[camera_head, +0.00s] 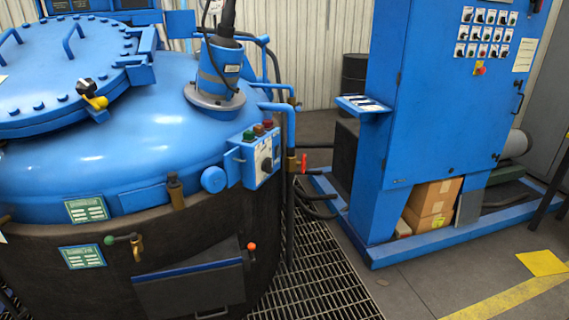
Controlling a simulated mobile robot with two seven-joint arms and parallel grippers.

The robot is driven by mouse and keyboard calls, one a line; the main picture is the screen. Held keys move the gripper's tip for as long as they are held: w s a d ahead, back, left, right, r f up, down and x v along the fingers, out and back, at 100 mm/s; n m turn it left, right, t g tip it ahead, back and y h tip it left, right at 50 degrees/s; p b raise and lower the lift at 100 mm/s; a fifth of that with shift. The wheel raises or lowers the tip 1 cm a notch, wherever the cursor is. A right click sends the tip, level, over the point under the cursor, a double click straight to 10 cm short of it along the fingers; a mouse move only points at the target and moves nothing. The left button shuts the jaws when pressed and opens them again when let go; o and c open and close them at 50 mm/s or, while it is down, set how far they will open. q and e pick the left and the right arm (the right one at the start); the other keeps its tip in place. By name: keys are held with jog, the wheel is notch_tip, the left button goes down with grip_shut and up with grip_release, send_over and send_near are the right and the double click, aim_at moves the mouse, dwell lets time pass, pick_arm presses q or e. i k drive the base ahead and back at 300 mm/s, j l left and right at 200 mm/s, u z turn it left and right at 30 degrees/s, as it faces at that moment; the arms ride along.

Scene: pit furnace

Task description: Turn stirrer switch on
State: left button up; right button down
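A small blue control box (258,158) is mounted on the right side of the large round blue furnace (150,135). A rotary switch (266,160) with a pale round plate is on its front face; its setting is too small to read. A green button (248,135) and two reddish buttons sit along the top of the box. A blue motor-like unit (219,70) stands on the furnace top above the box. No label marks which switch is for the stirrer. Neither of my grippers is in view.
A tall blue cabinet (440,90) with rows of switches (487,32) stands to the right on a blue base frame (395,250). Cardboard boxes (430,205) sit in its lower opening. Pipes and a red-handled valve (303,163) are beside the control box. Grating (315,275) covers the floor between.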

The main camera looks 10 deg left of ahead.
aim_at(267, 165)
jog(key=i+l, duration=0.15)
jog(key=l, duration=0.2)
jog(key=i+l+u, duration=0.1)
jog(key=l, duration=0.25)
jog(key=i+l, duration=0.4)
jog(key=l, duration=0.3)
jog(key=i+l+u, duration=0.1)
jog(key=l, duration=0.25)
jog(key=i+l, duration=0.2)
jog(key=l, duration=0.15)
jog(key=u, duration=0.05)
